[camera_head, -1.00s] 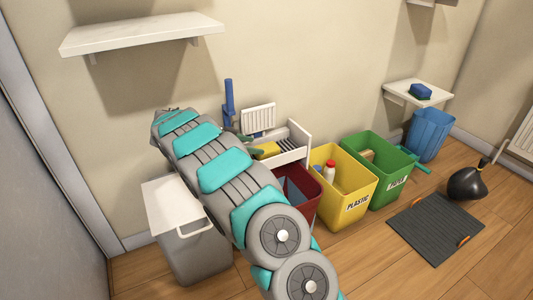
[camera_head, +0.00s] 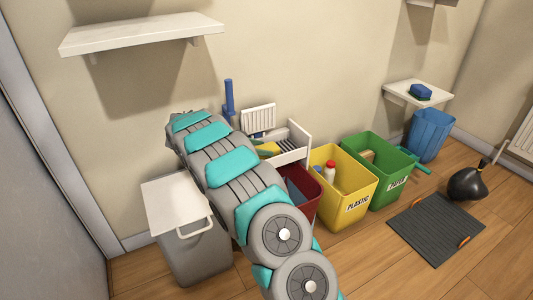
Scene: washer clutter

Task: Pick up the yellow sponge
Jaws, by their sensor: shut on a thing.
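The yellow sponge (camera_head: 269,148) shows at the left end of the white rack (camera_head: 298,150), just right of my arm. My gripper (camera_head: 263,141) is at the sponge and shut on it. My arm hides most of the gripper, and the fingertips are small and hard to make out. The sponge is still low, at the level of the rack, and I cannot tell whether it touches the rack.
A red bin (camera_head: 300,192), a yellow plastic bin (camera_head: 343,184) and a green bin (camera_head: 380,172) stand right of my arm. A grey lidded bin (camera_head: 190,245) stands left. A wall shelf (camera_head: 142,35) hangs above. A dark mat (camera_head: 436,230) lies on the floor.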

